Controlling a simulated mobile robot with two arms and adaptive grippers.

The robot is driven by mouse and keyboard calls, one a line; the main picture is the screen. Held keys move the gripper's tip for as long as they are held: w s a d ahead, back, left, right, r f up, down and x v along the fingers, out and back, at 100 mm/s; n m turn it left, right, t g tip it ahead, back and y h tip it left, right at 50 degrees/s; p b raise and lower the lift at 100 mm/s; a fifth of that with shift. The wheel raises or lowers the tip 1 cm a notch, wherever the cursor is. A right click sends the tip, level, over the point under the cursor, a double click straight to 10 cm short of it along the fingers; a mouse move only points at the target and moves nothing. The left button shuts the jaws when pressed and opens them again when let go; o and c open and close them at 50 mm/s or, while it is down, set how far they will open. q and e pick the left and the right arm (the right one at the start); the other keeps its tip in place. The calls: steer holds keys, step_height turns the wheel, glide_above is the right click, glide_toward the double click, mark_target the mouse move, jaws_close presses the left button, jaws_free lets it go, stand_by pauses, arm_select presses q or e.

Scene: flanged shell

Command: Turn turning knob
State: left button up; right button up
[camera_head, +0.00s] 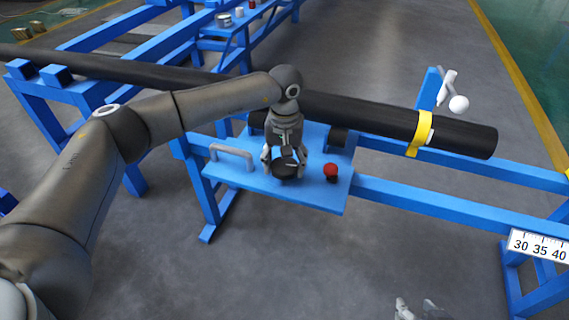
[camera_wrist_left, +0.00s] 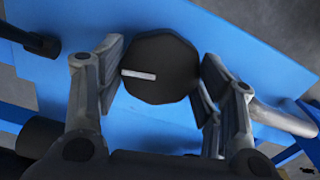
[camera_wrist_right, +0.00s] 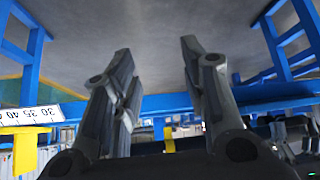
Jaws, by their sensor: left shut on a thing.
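The turning knob (camera_wrist_left: 165,92) is a dark, many-sided disc with a white line mark, seen from above in the left wrist view. The line lies nearly level, on the left half of the knob. In the head view the knob (camera_head: 285,170) sits on the blue panel (camera_head: 231,181). My left gripper (camera_wrist_left: 160,75) has its fingers on both sides of the knob and is shut on it; it also shows in the head view (camera_head: 285,158). My right gripper (camera_wrist_right: 155,62) is open and empty, over the floor; its tips (camera_head: 420,308) show at the bottom of the head view.
A grey handle (camera_head: 232,155) is left of the knob and a red ball-topped control (camera_head: 331,171) is right of it. A long black pipe (camera_head: 375,117) with a yellow band (camera_head: 421,133) lies behind. A white lever (camera_head: 447,88) stands at the right. A number scale (camera_head: 540,247) is at the right edge.

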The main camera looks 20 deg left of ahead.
mark_target(285, 165)
arm_select(q)
steer(key=shift+m, duration=1.1)
arm_select(e)
steer(key=shift+w+a+r+t, duration=0.15)
steer(key=shift+w+r+t, duration=0.1)
steer(key=shift+w, duration=0.15)
steer(key=shift+w+a+r+t, duration=0.1)
steer(key=shift+w+r+t, duration=0.15)
steer(key=shift+w, duration=0.15)
arm_select(q)
steer(key=o, duration=1)
step_height(285, 165, up, 12)
